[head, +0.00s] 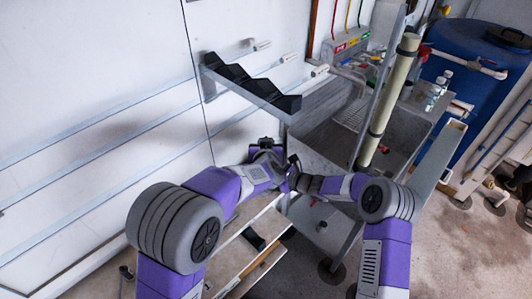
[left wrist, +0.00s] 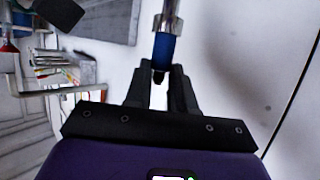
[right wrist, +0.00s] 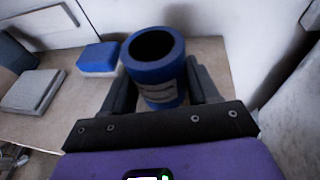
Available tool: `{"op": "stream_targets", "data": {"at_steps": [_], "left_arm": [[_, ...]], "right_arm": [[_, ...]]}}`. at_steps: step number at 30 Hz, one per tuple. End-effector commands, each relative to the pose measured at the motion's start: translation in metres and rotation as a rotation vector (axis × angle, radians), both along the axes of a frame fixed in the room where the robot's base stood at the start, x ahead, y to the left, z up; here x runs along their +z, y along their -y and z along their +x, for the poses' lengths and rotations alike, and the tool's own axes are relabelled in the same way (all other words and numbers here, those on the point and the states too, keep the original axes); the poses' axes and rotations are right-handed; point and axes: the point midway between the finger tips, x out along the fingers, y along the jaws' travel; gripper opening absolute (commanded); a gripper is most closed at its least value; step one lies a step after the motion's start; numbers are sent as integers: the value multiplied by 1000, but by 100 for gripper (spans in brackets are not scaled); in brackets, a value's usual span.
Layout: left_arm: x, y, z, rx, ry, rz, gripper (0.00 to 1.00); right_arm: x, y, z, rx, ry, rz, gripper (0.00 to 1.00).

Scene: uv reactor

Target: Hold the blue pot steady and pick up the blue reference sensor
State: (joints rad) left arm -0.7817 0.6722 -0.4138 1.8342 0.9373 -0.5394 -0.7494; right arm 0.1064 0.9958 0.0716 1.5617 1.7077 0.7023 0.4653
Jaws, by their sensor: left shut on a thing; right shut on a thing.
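The blue pot (right wrist: 152,72) is an open cylinder with a dark inside and a grey label, upright in the right wrist view. My right gripper (right wrist: 160,80) has one finger on each side of it and is shut on it. The blue reference sensor (left wrist: 164,46), a slim blue rod with a silver metal collar, is between the fingertips of my left gripper (left wrist: 162,76), which is shut on it. In the head view both grippers are close together near the wall, and my arms mostly hide the pot and sensor.
A blue and white block (right wrist: 98,60) and a grey flat object (right wrist: 34,90) lie on the wooden bench beside the pot. A black stepped rack (head: 250,85) hangs on the white wall. A sink (head: 335,135) and a tall pale tube (head: 390,95) stand to the right.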

Motion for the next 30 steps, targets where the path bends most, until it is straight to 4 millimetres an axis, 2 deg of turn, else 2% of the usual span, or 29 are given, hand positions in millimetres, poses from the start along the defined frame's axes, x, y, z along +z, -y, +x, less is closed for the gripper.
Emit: {"op": "stream_targets", "data": {"at_steps": [8, 9, 14, 15, 24, 30], "left_arm": [[3, 0, 0, 0, 0, 1, 0], [3, 0, 0, 0, 0, 1, 0], [3, 0, 0, 0, 0, 1, 0], [3, 0, 0, 0, 0, 1, 0], [3, 0, 0, 0, 0, 1, 0], [3, 0, 0, 0, 0, 1, 0]], "right_arm": [[0, 0, 0, 0, -1, -1, 43], [0, 0, 0, 0, -1, -1, 63], [0, 0, 0, 0, 0, 0, 87], [0, 0, 0, 0, 0, 0, 89], [1, 2, -1, -1, 0, 0, 89], [9, 24, -15, -3, -1, -1, 89]]}}
